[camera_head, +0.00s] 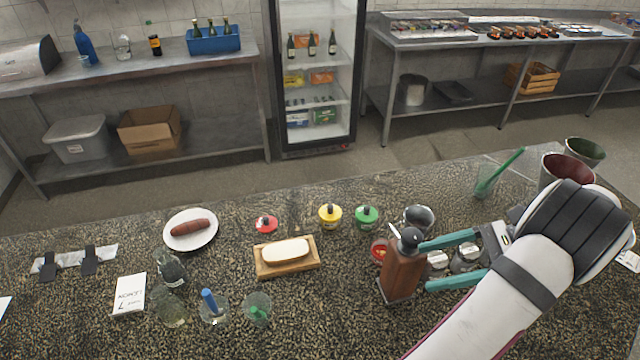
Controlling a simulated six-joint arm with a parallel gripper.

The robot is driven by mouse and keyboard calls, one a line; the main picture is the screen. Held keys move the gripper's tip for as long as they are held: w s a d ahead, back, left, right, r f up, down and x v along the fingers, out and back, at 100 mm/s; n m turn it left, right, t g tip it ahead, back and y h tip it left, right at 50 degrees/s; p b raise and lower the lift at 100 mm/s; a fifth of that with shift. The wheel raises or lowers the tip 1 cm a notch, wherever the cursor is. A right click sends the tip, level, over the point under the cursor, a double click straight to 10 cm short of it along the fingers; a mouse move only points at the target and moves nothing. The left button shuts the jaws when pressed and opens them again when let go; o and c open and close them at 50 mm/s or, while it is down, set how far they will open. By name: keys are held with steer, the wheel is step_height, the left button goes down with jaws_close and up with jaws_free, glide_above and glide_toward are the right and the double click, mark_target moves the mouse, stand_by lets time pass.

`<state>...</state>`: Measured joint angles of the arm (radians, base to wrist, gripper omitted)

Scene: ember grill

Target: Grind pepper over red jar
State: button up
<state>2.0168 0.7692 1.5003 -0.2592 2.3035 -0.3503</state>
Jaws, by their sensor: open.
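A brown wooden pepper mill (403,270) with a dark top and a small crank stands upright on the speckled counter, right of centre. My gripper (425,265) comes in from the right with two teal fingers apart. The fingertips are at the mill's right side; I cannot tell whether they touch it. An open red jar (377,249) with red contents is just behind and left of the mill, which partly hides it. A red lid-like piece with a dark knob (266,225) lies farther left on the counter.
Yellow (330,216) and green (367,217) knobbed jars and a metal cup (419,216) stand behind. A bun on a wooden board (262,270), a sausage on a plate (191,244) and several glasses are left. Some counter in front of the board is clear.

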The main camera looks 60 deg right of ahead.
mark_target(394, 242)
steer(key=s+d+f+m+t+h, duration=0.3)
steer(key=s+d+m+t+h, duration=0.2)
steer(key=s+m+t+h, duration=0.15)
steer(key=shift+n+y, duration=0.25)
steer(key=shift+n, duration=0.2)
steer(key=w, duration=1.5)
steer(key=shift+w+d+r, duration=0.1)
steer(key=shift+w+r, duration=0.1)
steer(key=shift+w, duration=0.15)
jaws_close()
